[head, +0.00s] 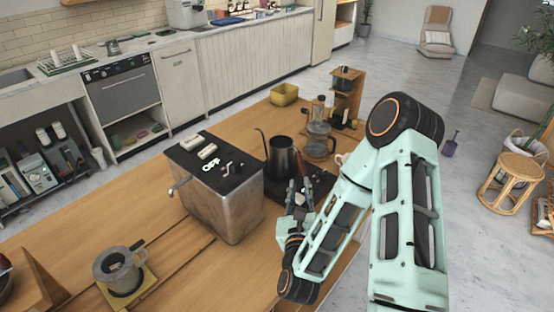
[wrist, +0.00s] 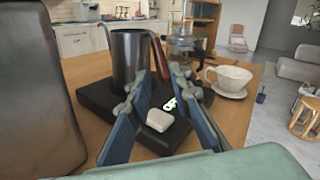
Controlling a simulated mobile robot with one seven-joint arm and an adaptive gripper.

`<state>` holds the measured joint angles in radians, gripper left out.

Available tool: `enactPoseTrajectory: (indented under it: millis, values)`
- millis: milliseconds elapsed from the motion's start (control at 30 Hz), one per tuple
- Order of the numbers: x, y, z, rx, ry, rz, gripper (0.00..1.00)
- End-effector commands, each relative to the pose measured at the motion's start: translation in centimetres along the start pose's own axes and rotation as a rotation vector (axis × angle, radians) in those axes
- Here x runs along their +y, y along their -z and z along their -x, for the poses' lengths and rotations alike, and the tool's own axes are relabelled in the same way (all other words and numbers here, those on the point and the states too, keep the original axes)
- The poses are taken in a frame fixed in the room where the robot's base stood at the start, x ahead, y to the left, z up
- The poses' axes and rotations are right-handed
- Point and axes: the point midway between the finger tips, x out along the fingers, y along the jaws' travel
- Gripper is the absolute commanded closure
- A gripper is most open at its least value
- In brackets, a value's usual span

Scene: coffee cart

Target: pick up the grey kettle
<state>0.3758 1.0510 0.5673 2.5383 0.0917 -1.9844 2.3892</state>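The dark grey gooseneck kettle (head: 281,160) stands upright on a black base (wrist: 97,98) on the wooden counter. In the wrist view the kettle (wrist: 130,55) is just ahead, with its spout to the left and its brown handle (wrist: 160,57) to the right. My gripper (head: 300,192) is low, on the near side of the kettle. In the wrist view my gripper (wrist: 155,84) is open and empty, its blue fingers spread. The handle's lower end appears between the fingertips; I cannot tell whether it is within their reach.
A large metal box (head: 222,198) stands close left of the kettle. A glass coffee server (head: 319,142) is behind it. A white cup (wrist: 229,77) on a saucer stands to the right. A small white block (wrist: 160,121) lies on the base's near part.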

Motion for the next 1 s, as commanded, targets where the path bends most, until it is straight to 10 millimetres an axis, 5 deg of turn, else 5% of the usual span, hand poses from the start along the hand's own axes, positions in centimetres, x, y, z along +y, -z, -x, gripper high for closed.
enactPoseTrajectory:
  millis: [1000]
  values:
    - [0.1, 0.3, -5.2, -0.004, 0.003, 0.000, 0.81]
